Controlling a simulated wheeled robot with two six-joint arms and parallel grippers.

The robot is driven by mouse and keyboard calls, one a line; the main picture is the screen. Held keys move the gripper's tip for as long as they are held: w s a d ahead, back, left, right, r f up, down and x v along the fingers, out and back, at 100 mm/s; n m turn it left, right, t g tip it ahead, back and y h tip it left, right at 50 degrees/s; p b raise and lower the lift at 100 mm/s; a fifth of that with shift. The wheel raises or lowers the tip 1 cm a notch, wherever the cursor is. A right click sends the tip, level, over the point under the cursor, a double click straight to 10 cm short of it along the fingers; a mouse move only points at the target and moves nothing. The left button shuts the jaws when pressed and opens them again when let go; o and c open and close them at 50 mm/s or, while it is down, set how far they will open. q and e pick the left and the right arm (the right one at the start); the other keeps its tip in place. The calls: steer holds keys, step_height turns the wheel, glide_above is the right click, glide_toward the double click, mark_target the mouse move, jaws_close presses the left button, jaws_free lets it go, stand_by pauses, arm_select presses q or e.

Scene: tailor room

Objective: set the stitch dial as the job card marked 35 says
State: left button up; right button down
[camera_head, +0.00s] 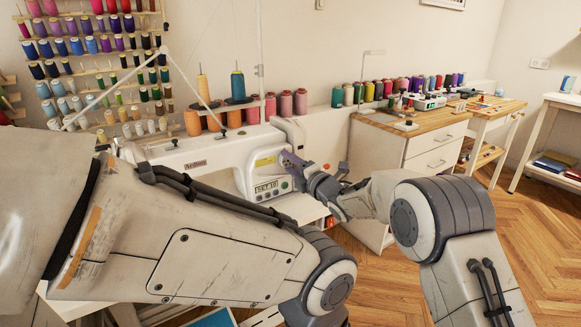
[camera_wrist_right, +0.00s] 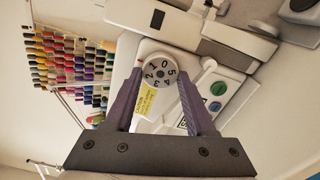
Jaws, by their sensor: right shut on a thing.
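The stitch dial (camera_wrist_right: 158,72) is a round grey knob with dark digits around its face, on the front of the white sewing machine (camera_head: 205,160). My right gripper (camera_wrist_right: 158,82) is shut on the dial, with one purple finger on each side of it. In the head view the right gripper (camera_head: 292,161) reaches the machine's right end and hides the dial. A small display (camera_head: 266,187) below seems to read "SET 10". My left arm crosses the foreground; its gripper is not in view. I cannot make out a job card marked 35.
A yellow label (camera_wrist_right: 147,103) and green and blue round buttons (camera_wrist_right: 217,88) sit near the dial. Thread cones (camera_head: 285,104) stand behind the machine. A wood-topped cabinet (camera_head: 420,140) stands to the right. The wooden floor (camera_head: 540,230) at right is open.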

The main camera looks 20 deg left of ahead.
steer(key=shift+w+d+r+m+p, duration=0.1)
steer(key=shift+m+p, duration=1.55)
steer(key=shift+m, duration=3.25)
steer(key=shift+w+d+m+p, duration=0.15)
steer(key=shift+m+p, duration=1.55)
steer(key=shift+m, duration=3.2)
steer(key=shift+w+d+r+m+p, duration=0.1)
steer(key=shift+m+p, duration=1.55)
steer(key=shift+m, duration=3.25)
steer(key=shift+f, duration=0.1)
steer(key=shift+c, duration=1.2)
jaws_free()
